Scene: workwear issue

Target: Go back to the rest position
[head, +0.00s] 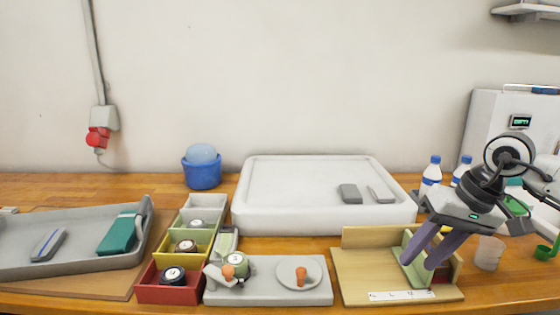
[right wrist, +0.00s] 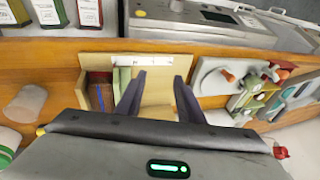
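My right gripper (head: 420,261) is at the right of the head view, pointing down over a wooden fixture (head: 368,280). Its two purple fingers are apart, with nothing visible between them. In the right wrist view the gripper (right wrist: 160,78) also shows open, with the bare wooden base between and beyond its fingers. A pale green panel (head: 408,244) stands in the fixture, close to the fingers and partly hidden by them. I cannot tell whether they touch it. My left gripper is in neither view.
Left of the fixture are a grey plate with orange knobs (head: 256,291), red (head: 155,294), yellow and grey bins, and a grey tray (head: 75,267). A white tray (head: 260,214) lies behind. Bottles (head: 431,176), a clear cup (head: 489,254) and a white machine (head: 484,112) stand near my right arm.

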